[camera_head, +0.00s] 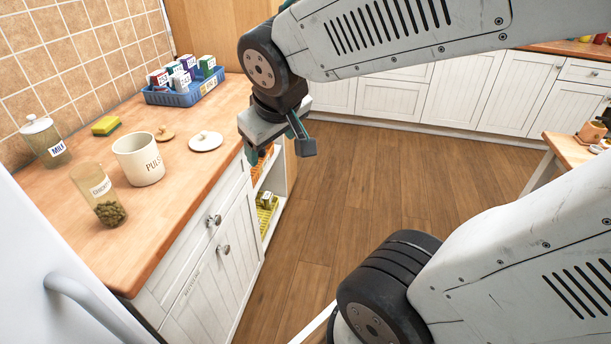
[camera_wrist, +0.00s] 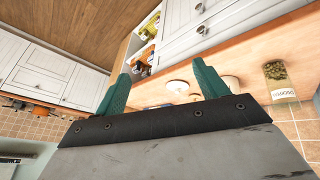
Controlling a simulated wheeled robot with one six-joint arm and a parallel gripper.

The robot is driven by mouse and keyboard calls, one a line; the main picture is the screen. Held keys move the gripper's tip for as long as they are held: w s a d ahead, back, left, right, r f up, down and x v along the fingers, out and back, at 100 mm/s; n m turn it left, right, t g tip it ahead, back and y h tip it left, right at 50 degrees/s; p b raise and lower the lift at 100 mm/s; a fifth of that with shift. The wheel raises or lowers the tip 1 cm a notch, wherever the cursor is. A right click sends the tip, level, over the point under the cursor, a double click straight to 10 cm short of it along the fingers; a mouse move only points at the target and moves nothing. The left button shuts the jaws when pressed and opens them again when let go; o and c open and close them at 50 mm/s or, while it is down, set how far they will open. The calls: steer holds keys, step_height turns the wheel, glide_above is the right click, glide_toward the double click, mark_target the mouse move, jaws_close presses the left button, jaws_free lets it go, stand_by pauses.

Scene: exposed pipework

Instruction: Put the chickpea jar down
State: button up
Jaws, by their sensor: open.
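The chickpea jar (camera_head: 102,193), clear with a white label and dark green-brown contents at its bottom, stands on the wooden counter (camera_head: 90,245) near its front left end. It also shows in the wrist view (camera_wrist: 280,84), at the right, beyond the fingers. No lid is seen on it. My gripper (camera_head: 277,146) is open and empty, above and just off the counter's front edge, well to the right of the jar. Its two green fingers (camera_wrist: 163,72) are spread in the wrist view with nothing between them.
A cream pot labelled PULS… (camera_head: 138,168) stands beside the jar. A wooden lid (camera_head: 164,133), a white lid (camera_head: 206,141), a sponge (camera_head: 105,125) and a milk jar (camera_head: 48,145) are behind. A blue crate (camera_head: 182,98) of cartons stands farther back. The floor (camera_head: 345,190) is clear.

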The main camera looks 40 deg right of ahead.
steer(key=s+a+r+g+y, duration=0.1)
steer(key=s+a+g+y, duration=0.1)
steer(key=s, duration=1)
steer(key=shift+s+a+m+g, duration=0.35)
steer(key=shift+a+g, duration=0.3)
steer(key=shift+g, duration=0.35)
